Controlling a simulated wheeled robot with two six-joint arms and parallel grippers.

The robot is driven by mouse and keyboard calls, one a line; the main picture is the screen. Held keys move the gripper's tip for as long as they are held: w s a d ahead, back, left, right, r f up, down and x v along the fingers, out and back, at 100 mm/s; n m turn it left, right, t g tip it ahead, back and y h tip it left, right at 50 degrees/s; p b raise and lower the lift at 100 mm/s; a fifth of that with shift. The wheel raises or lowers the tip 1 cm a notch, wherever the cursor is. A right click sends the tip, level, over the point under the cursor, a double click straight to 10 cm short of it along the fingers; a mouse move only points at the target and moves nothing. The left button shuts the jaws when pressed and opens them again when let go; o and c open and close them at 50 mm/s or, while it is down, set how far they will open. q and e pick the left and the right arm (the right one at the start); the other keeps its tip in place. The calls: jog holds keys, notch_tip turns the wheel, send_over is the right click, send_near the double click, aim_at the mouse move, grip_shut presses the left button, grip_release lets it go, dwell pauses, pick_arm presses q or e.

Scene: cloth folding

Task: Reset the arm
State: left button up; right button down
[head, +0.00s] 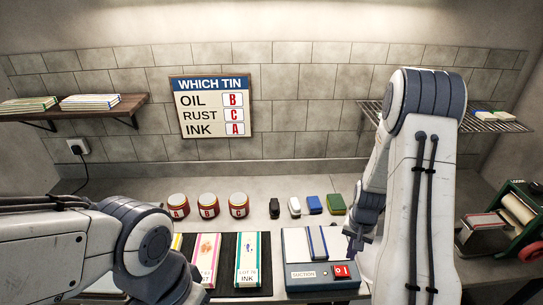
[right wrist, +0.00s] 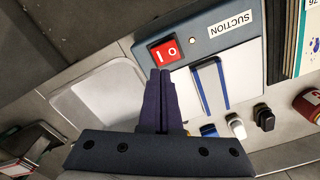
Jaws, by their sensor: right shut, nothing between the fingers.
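My right gripper (head: 350,252) is shut and empty over the right end of the grey-blue suction box (head: 308,282). In the right wrist view its dark fingers (right wrist: 160,75) are together, with their tips close to the red rocker switch (right wrist: 165,52). The switch also shows in the head view (head: 341,271). I cannot tell whether the tips touch the box.
Three lettered tins (head: 207,205) stand behind a dark mat (head: 225,272) with upright-lettered cloth strips. A green roller machine (head: 519,208) is at the right. A sign (head: 212,106) hangs on the wall. A shallow pale tray (right wrist: 100,100) lies beside the box.

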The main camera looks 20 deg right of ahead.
jog(key=s+a+r+n+b, duration=0.1)
jog(key=a+r+n+b, duration=0.25)
jog(key=a, duration=0.75)
jog(key=s+a+r+n+b, duration=0.15)
jog(key=a+r+n, duration=0.35)
jog(key=a, duration=0.5)
jog(key=s+a+r+n+y+b, duration=0.1)
jog(key=s+a+r+n+b, duration=0.2)
jog(key=s+a+n, duration=0.4)
jog(key=s+a, duration=0.3)
jog(key=s, duration=0.4)
jog(key=shift+r, duration=0.4)
